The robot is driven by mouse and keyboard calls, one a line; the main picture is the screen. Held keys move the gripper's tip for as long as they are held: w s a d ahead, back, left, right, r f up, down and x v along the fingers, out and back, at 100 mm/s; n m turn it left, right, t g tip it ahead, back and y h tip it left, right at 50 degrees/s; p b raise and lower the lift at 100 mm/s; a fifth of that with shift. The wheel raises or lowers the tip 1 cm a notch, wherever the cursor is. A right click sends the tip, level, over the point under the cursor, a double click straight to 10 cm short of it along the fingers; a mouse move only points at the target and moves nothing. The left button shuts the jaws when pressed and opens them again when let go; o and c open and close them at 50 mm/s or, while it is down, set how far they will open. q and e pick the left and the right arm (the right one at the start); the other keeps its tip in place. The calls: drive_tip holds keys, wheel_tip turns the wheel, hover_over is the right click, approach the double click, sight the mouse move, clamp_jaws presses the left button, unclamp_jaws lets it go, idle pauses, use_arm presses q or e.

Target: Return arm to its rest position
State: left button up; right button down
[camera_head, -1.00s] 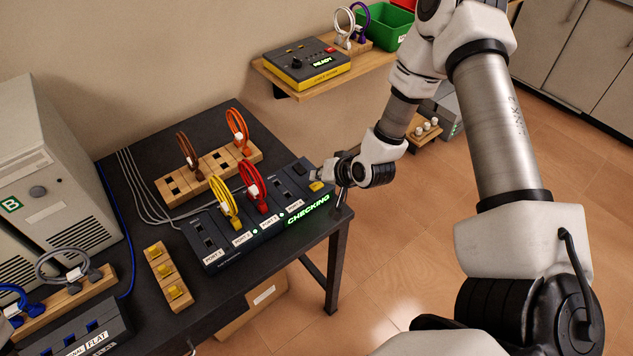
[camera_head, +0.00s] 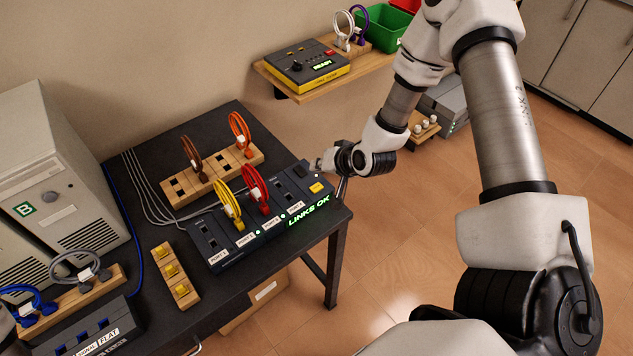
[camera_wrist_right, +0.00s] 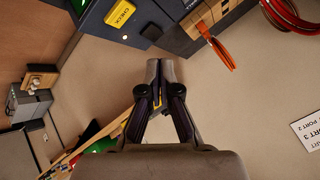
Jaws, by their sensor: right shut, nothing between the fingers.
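My right arm reaches in from the right in the head view. Its gripper (camera_head: 318,164) is by the far right corner of the black port box (camera_head: 222,250), just beyond the yellow button (camera_head: 316,188). In the right wrist view the gripper's fingertips (camera_wrist_right: 161,68) are together and empty, near the box's edge. The yellow CHECK button (camera_wrist_right: 120,14) shows there too, apart from the fingers. The box's green display (camera_head: 309,211) reads LINKS OK. A yellow cable (camera_head: 229,204) and a red cable (camera_head: 254,188) stand in the box. My left gripper cannot be made out.
A wooden rack (camera_head: 212,176) with brown and orange cables stands behind the box on the dark table (camera_head: 140,222). A wall shelf (camera_head: 296,91) holds a READY device (camera_head: 307,66) and a green bin (camera_head: 388,27). Open floor (camera_head: 400,260) lies right of the table.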

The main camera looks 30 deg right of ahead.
idle(0.6)
drive_tip(key=s+a+f+g, duration=0.1)
drive_tip(key=s+f, duration=0.2)
drive_tip(key=s+a+f+n+g+b, duration=0.1)
drive_tip(key=s+a+f, duration=0.1)
drive_tip(key=s+f, duration=0.1)
drive_tip(key=s+a+f+n+g+b, duration=0.1)
drive_tip(key=s+f, duration=0.2)
drive_tip(key=shift+a+f, duration=0.2)
drive_tip(key=shift+a, duration=0.2)
drive_tip(key=s+a+f+n+g+b, duration=0.1)
drive_tip(key=s+a+f+n+g, duration=0.1)
drive_tip(key=s, duration=0.7)
drive_tip(key=s+a+f+n+g+h+b, duration=0.1)
drive_tip(key=s+f+g, duration=0.3)
drive_tip(key=s, duration=0.5)
wheel_tip(320, 180, down, 2)
drive_tip(key=shift+s+a+f+n+h+b, duration=0.1)
drive_tip(key=shift+s+a+n+h+b, duration=0.25)
drive_tip(key=shift+n, duration=0.45)
drive_tip(key=shift+a, duration=0.1)
